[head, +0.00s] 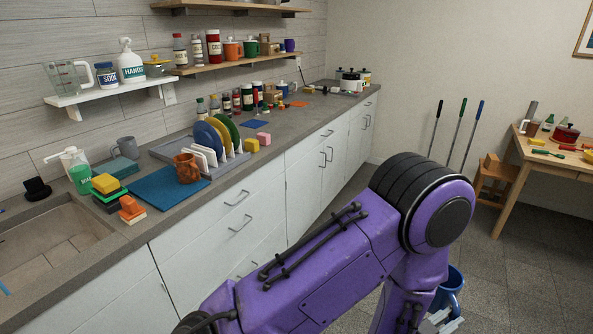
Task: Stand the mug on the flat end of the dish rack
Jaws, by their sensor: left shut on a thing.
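A blue mug (451,289) is low at the bottom right, over the floor and partly hidden by my purple arm. My left gripper (441,317) is at it, shut on the mug; its fingers are mostly hidden by the arm and cut by the picture's lower edge. The grey dish rack (228,168) stands on the counter at the left, far from the gripper. It holds several upright plates and white boards. My right gripper is not in view.
A brown patterned mug (187,168) stands where the blue mat (158,190) meets the rack's near end.

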